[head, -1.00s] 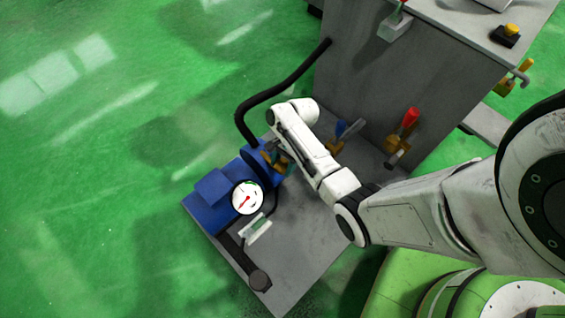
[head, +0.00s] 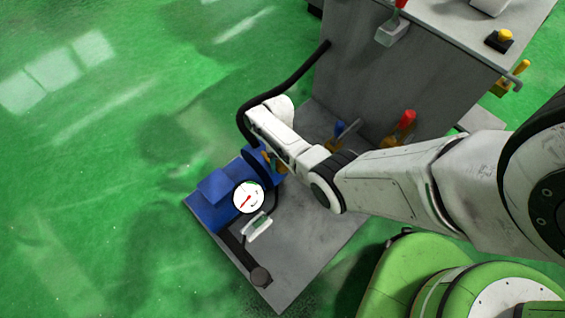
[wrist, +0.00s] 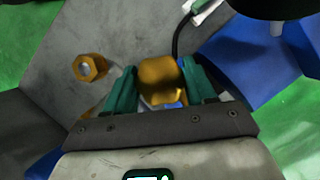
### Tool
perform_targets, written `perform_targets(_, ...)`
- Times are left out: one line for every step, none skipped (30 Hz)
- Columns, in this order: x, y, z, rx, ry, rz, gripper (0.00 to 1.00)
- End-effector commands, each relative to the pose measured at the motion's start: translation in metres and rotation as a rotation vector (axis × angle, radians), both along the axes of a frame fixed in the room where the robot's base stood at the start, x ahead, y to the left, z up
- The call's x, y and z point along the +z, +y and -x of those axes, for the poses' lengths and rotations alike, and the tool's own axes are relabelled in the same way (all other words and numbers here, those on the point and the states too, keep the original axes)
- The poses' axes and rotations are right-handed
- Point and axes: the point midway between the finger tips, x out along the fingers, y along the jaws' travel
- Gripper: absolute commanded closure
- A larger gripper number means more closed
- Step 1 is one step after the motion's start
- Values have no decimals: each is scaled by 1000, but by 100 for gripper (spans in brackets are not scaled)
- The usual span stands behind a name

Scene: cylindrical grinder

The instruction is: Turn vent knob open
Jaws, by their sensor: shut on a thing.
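In the wrist view, a brass-coloured knob (wrist: 160,80) sits between the two teal fingers of my gripper (wrist: 163,88), which are shut on it. I take it to be the vent knob; its underside and mount are hidden. In the head view, my gripper (head: 272,163) is at the right end of the blue pump unit (head: 212,195), mostly covered by my own wrist. The knob itself cannot be made out clearly there. How far the knob is turned cannot be told.
A round white gauge (head: 249,197) with a red needle faces up by the pump. A black hose (head: 285,87) runs up to the grey machine cabinet (head: 400,75). A blue-handled valve (head: 340,129) and a red handle (head: 405,122) stand right of my wrist. A brass hex fitting (wrist: 90,67) is close by.

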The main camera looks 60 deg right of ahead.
Motion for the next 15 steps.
perform_targets(0,3,1,49,6,-5,76)
perform_targets(0,3,1,77,6,-5,76)
perform_targets(-1,3,2,116,7,-5,76)
perform_targets(-1,3,2,143,6,-5,76)
perform_targets(-1,3,2,171,6,-7,76)
perform_targets(-1,3,2,207,7,-6,76)
perform_targets(-1,3,2,235,8,-5,76)
perform_targets(-1,3,2,261,7,-6,76)
perform_targets(-1,3,2,296,6,-6,76)
perform_targets(-1,3,2,320,7,-7,76)
perform_targets(-1,3,2,345,7,-7,76)
perform_targets(-1,3,3,375,7,-7,76)
perform_targets(-1,3,2,396,7,-7,76)
perform_targets(-1,3,2,418,7,-7,76)
perform_targets(-1,3,3,444,7,-7,76)
